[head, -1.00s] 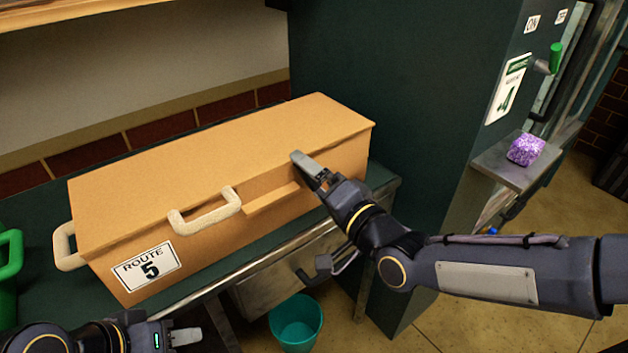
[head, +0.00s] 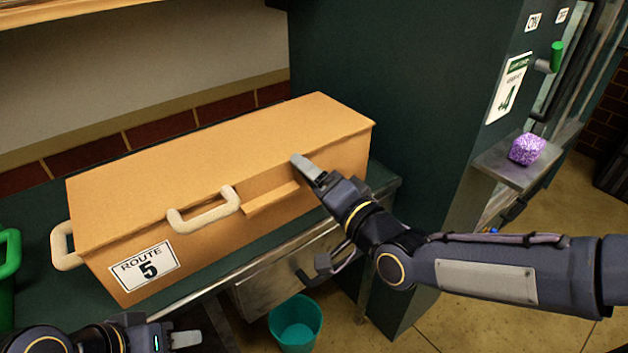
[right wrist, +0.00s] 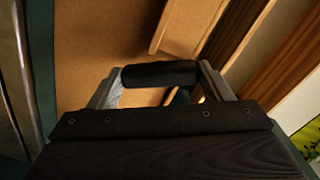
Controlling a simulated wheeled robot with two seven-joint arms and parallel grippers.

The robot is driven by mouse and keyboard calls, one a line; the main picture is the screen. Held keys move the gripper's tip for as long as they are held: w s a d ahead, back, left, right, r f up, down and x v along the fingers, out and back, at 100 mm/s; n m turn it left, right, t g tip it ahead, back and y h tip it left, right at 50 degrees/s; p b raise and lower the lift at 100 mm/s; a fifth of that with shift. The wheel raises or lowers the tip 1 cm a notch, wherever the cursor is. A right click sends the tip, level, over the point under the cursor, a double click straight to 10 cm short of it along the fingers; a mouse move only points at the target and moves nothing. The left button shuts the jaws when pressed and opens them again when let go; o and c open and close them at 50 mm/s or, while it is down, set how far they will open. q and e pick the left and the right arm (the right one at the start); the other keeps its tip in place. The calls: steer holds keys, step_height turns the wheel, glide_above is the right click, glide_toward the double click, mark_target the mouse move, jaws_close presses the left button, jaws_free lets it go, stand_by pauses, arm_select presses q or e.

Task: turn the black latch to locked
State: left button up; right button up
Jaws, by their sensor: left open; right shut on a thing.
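The black latch (right wrist: 160,73) shows in the right wrist view as a short dark bar. It lies between the two fingers of my right gripper (right wrist: 160,82), which is shut on it. In the head view my right gripper (head: 304,170) is at the front face of the tan box (head: 215,150), right of its white front handle, and hides the latch. I cannot tell the latch's angle on the box from these views. The box lid looks closed. My left gripper (head: 187,339) is open and empty at the lower left, in front of the box and apart from it.
A wooden ledge (head: 272,198) juts from the box front beside my right gripper. The white front handle (head: 204,211) is left of it. A dark green cabinet (head: 400,100) stands right of the box. A teal bucket (head: 296,325) is below the counter, near a drawer handle.

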steer(key=shift+n+b, duration=3)
steer(key=shift+b, duration=0.15)
steer(key=o, duration=1)
steer(key=shift+s+d, duration=0.1)
steer(key=p+v, duration=0.1)
steer(key=v, duration=0.6)
steer(key=shift+s+d+p, duration=0.2)
steer(key=shift+s+p, duration=0.05)
steer(key=shift+p, duration=0.1)
